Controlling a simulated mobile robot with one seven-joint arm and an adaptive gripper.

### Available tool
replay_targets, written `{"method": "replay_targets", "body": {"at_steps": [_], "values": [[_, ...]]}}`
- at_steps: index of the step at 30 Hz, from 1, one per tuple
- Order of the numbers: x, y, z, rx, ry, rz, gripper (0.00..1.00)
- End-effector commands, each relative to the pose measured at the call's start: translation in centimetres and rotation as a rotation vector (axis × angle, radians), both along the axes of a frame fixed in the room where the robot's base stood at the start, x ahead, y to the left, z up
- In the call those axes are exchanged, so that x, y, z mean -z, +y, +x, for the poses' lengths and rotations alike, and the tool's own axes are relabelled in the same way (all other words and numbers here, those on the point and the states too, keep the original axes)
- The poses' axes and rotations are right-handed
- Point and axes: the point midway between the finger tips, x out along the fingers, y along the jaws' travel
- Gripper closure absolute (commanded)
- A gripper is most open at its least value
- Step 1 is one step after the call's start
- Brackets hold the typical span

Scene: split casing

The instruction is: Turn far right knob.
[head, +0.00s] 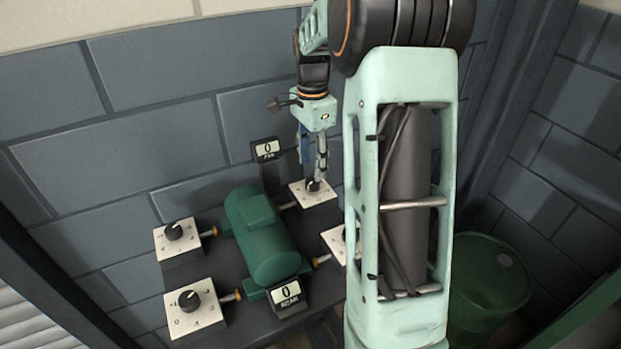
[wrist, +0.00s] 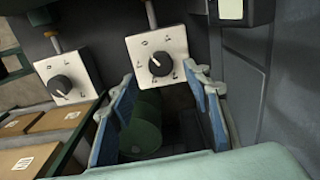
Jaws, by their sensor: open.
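The far right knob (head: 312,185) is a black dial on a white numbered plate at the back right of the dark bench. My gripper (head: 312,165) is directly over it in the head view, and its fingers partly cover the plate. In the wrist view, the knob (wrist: 160,64) shows between and just beyond the blue-padded fingertips of my gripper (wrist: 162,80). The jaws are open, one on either side, with a gap visible to the knob. Whether a fingertip touches the plate I cannot tell.
A green motor-like casing (head: 262,235) stands mid-bench. Other knobs sit at the far left (head: 174,231), near left (head: 189,300) and near right, the last partly behind my arm (head: 333,240). Displays reading 0 stand behind (head: 266,150) and in front (head: 287,294). A green barrel (head: 490,285) is at right.

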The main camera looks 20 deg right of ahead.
Motion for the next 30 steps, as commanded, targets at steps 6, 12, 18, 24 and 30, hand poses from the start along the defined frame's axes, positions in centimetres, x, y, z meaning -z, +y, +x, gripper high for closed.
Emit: {"method": "replay_targets", "body": {"at_steps": [6, 12, 18, 24, 30], "values": [[3.8, 0.0, 0.0, -0.001, 0.002, 0.001, 0.55], [5.2, 0.0, 0.0, -0.001, 0.000, 0.001, 0.55], [5.4, 0.0, 0.0, -0.001, -0.001, 0.000, 0.55], [5.3, 0.0, 0.0, -0.001, -0.001, 0.000, 0.68], [5.3, 0.0, 0.0, -0.001, -0.001, 0.000, 0.90]]}}
